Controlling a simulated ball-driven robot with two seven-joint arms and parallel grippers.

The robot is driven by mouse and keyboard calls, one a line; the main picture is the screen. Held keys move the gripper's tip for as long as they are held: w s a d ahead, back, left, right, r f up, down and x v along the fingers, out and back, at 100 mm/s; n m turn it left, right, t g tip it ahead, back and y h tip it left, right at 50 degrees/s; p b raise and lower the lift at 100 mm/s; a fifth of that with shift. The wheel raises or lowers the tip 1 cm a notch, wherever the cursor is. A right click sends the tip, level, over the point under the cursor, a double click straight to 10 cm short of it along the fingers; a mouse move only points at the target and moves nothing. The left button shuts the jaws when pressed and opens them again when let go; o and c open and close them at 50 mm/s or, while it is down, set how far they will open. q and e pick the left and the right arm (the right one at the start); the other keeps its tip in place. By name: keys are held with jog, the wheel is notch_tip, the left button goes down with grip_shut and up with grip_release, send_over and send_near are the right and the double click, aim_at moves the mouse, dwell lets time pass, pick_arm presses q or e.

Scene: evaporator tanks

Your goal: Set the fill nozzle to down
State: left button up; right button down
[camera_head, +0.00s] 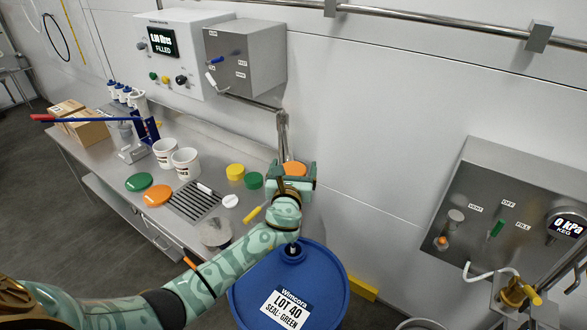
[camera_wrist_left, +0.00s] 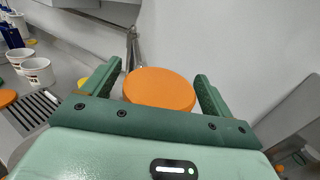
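The fill nozzle (camera_head: 283,130) is a metal spout hanging from a horizontal pipe off the grey control box (camera_head: 250,52); its lower end is hidden behind my left gripper. The box has a blue-handled lever (camera_head: 217,60) and a white-handled lever (camera_head: 211,79); its labels are too small to read. My left gripper (camera_head: 295,172) is just in front of the nozzle, above the back of the blue drum. My right gripper is not in view.
The blue drum (camera_head: 325,265) stands below my left arm. Yellow (camera_head: 235,172) and green (camera_head: 254,181) caps sit on the steel bench, with white buckets (camera_head: 185,162) and a drain grate (camera_head: 193,203) nearby. A grey keg panel (camera_head: 510,225) is at right.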

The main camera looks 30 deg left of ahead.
pick_arm(q)
jog(key=v, duration=1.6)
jog(key=shift+s+p, duration=0.2)
jog(key=shift+p, duration=0.2)
jog(key=shift+d+f, duration=0.1)
